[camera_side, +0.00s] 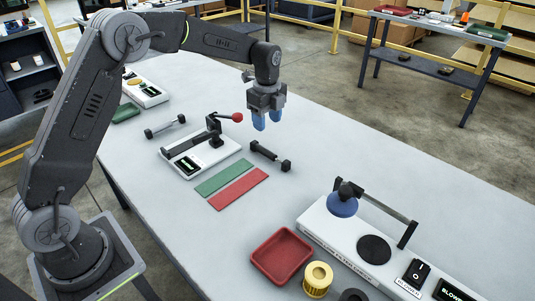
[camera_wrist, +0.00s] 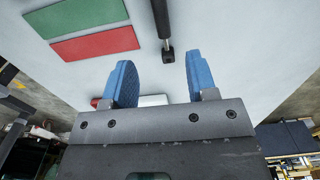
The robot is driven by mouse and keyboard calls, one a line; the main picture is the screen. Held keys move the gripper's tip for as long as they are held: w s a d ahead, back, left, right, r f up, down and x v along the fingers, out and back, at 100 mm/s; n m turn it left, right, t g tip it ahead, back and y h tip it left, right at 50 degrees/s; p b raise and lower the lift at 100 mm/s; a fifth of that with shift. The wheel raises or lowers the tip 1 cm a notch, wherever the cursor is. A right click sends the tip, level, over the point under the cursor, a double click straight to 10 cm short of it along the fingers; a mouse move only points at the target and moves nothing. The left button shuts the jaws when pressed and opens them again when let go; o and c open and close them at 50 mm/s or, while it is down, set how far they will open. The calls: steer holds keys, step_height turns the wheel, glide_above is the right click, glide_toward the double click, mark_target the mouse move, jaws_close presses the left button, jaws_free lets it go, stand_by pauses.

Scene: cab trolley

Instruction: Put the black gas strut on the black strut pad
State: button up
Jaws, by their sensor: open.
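The black gas strut (camera_side: 268,154) lies on the grey table, right of the green and red strips. My gripper (camera_side: 266,121) is open and empty above the table, a little beyond the strut, blue fingers pointing down. In the wrist view the strut (camera_wrist: 162,22) lies ahead of the gap between the fingers (camera_wrist: 157,75), its near end visible and apart from them. No black strip shows beside the green strip (camera_side: 224,178) and red strip (camera_side: 238,188). A round black disc (camera_side: 374,249) sits on a white station; I cannot tell whether it is the strut pad.
A white lever station (camera_side: 200,157) with a red knob (camera_side: 237,117) stands left of the strut. A silver-grey strut (camera_side: 165,127) lies farther left. A red tray (camera_side: 281,256), yellow filter (camera_side: 318,279) and white blower station (camera_side: 330,234) are at front right. Table right of my gripper is clear.

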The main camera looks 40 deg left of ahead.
mark_target(268, 151)
step_height(268, 151, down, 12)
steer(key=shift+w+r, duration=0.1)
steer(key=shift+r, duration=0.15)
stand_by(0.3)
steer(key=shift+c, duration=0.4)
jaws_close()
stand_by(0.9)
